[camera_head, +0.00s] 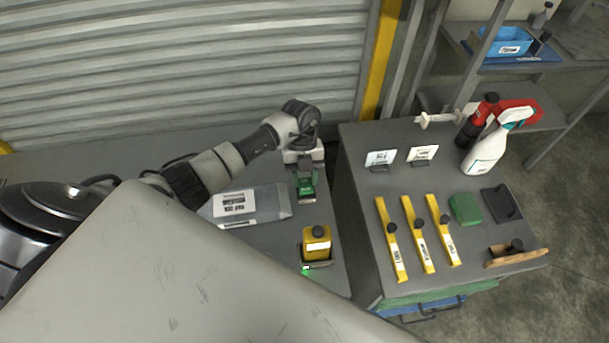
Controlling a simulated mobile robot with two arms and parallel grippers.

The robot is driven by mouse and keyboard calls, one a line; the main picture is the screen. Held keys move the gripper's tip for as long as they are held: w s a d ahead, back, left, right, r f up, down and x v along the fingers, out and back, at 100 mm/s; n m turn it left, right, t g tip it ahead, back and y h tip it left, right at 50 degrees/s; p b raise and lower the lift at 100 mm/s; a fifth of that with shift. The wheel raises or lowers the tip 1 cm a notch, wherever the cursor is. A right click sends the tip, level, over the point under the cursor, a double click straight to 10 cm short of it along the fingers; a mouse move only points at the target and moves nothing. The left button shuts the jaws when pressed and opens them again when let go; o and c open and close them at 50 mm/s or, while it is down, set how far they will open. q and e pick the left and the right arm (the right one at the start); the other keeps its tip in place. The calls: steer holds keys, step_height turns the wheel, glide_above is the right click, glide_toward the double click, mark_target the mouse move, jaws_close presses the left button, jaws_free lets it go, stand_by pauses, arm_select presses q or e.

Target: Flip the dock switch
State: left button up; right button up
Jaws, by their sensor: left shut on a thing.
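My left gripper (304,174) points down at the right part of the grey bench. It is shut on the top of a small green block-like device (306,189) with a pale label; its fingers hide part of that device. Nearer to me, a yellow device (317,240) with a white label and a dark round knob sits upright in a low dark dock (320,265). A small green light (306,270) glows at the dock's front left. I cannot make out a switch lever clearly. My right gripper is not in view.
A grey clear-lidded case (265,203) lies left of the devices. A separate grey table (365,215) on the right carries yellow bars (418,235), a green block (466,209), a spray bottle (489,150) and cards (381,158). A narrow gap separates bench and table.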

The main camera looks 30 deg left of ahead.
mark_target(305, 182)
arm_select(q)
steer(key=shift+s+r+t+y+p, duration=0.15)
steer(key=shift+r+t+y+p, duration=0.15)
steer(key=shift+t+p, duration=0.15)
steer(key=shift+s+d+t+y, duration=0.1)
steer(key=shift+t+y, duration=0.2)
steer(key=shift+t, duration=0.05)
steer(key=shift+d+t+y, duration=0.15)
steer(key=shift+t+y, duration=0.45)
steer(key=shift+t, duration=0.3)
steer(key=o, duration=0.9)
steer(key=shift+s, duration=0.1)
step_height(305, 182, up, 11)
steer(key=shift+f+b, duration=0.1)
steer(key=shift+b, duration=1.15)
